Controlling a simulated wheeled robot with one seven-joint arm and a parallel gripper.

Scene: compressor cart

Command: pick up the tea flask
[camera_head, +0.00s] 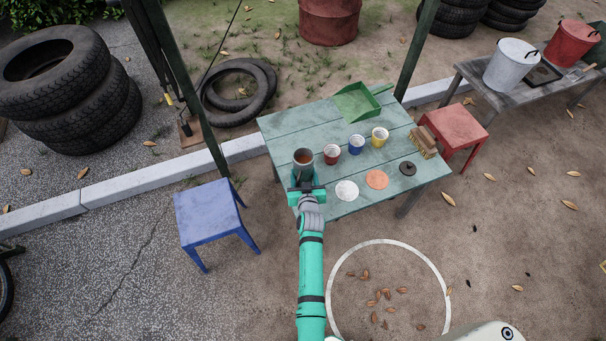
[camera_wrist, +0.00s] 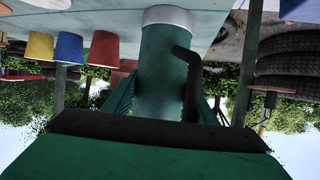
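The tea flask (camera_head: 303,158) stands upright at the near left edge of the table, with a grey rim and brown inside its open top. In the wrist view, which is upside down, the flask (camera_wrist: 162,75) is a dark green cylinder with a silver band and a black handle on its right. My gripper (camera_head: 305,184) is right at the near side of the flask. In the wrist view its green fingers lie on either side of the flask's body. Whether they press on it is not clear. The far side of the flask is hidden.
The green table (camera_head: 287,126) also holds red (camera_head: 332,154), blue (camera_head: 356,144) and yellow (camera_head: 380,137) cups right of the flask, a green dustpan (camera_head: 356,103), a brush (camera_head: 423,142), a dark disc (camera_head: 408,168) and two flat rounds. A blue stool (camera_head: 208,211) stands left.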

